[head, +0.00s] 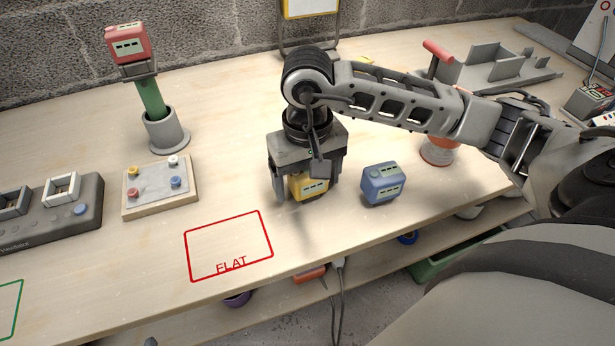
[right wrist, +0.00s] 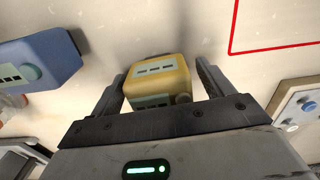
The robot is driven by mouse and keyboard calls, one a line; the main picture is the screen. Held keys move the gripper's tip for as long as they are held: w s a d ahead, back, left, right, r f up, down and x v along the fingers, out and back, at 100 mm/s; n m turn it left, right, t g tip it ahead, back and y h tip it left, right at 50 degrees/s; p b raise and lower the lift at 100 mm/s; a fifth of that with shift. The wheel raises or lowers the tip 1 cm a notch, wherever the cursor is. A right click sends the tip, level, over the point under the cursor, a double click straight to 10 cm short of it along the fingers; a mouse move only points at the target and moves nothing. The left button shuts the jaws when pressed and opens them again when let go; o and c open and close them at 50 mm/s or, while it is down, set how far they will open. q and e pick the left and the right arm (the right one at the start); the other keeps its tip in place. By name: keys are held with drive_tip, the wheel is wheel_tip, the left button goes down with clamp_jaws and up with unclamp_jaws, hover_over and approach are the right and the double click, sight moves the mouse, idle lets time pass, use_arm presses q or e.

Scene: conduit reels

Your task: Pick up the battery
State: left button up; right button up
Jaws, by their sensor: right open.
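A yellow battery (head: 309,187) stands on the workbench. My right gripper (head: 306,192) is above it, pointing down, with its open fingers on either side. In the right wrist view the yellow battery (right wrist: 157,75) sits between the two fingers (right wrist: 160,70), with small gaps apparent at the sides. A blue battery (head: 382,184) stands just to the right, outside the fingers; it also shows in the right wrist view (right wrist: 40,60). My left gripper is not in view.
A red outline marked FLAT (head: 229,246) lies empty in front. A board with coloured knobs (head: 160,187) and a dark charger (head: 50,214) stand to the left. An orange-handled tool (head: 438,150) is behind my right arm. A concrete wall bounds the back.

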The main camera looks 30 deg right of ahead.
drive_tip(key=shift+f, duration=0.25)
drive_tip(key=c, duration=1.2)
drive_tip(key=shift+r, duration=0.2)
